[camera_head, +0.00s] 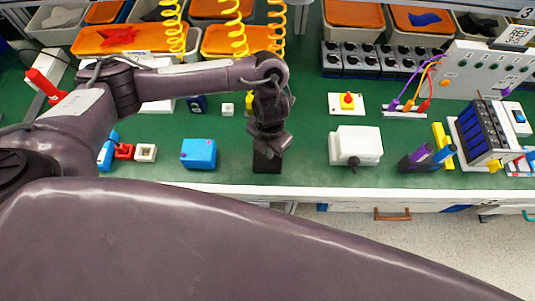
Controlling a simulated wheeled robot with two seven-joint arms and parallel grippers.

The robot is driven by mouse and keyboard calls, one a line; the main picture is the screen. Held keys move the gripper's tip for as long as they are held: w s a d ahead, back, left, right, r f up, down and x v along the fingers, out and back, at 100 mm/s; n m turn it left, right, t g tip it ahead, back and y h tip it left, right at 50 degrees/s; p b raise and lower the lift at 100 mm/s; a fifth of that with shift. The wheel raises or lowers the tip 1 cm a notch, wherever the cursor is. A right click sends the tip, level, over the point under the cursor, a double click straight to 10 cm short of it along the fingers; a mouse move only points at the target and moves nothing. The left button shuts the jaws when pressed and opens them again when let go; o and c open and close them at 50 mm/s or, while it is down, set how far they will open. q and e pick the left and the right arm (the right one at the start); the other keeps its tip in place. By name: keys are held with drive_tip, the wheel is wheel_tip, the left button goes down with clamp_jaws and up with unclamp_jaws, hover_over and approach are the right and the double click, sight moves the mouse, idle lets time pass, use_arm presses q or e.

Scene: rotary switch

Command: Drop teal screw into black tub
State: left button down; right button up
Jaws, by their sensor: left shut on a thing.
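The black tub (267,165) stands near the front edge of the green bench top, at the middle of the head view. My left gripper (271,148) points down directly over the tub and covers part of its opening. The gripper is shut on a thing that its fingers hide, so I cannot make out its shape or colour. I see no teal screw apart from the gripper. I cannot tell whether the fingertips are above the rim or inside the tub. My right gripper is not in view.
A blue box (198,153) stands left of the tub and a white box with a black knob (357,145) stands to the right. Bare green surface (310,160) lies between. Yellow coiled hoses (277,25) hang behind. Dark markers (418,157) stand farther right.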

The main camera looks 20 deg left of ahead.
use_arm(q)
wheel_tip(320, 180, down, 3)
drive_tip(key=shift+w+b, duration=0.1)
drive_tip(key=shift+b, duration=0.75)
drive_tip(key=shift+w, duration=0.15)
drive_tip(key=shift+s+f, duration=0.1)
drive_tip(key=shift+s, duration=0.1)
drive_tip(key=c, duration=1.5)
unclamp_jaws()
drive_tip(key=shift+w, duration=0.1)
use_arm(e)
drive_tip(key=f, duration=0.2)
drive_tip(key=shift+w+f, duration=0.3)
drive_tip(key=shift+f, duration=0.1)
use_arm(q)
drive_tip(key=shift+r+p, duration=0.3)
drive_tip(key=shift+r, duration=0.2)
wheel_tip(320, 180, up, 12)
drive_tip(key=p, duration=0.1)
drive_tip(key=shift+w+f+p, duration=0.25)
drive_tip(key=shift+p, duration=0.15)
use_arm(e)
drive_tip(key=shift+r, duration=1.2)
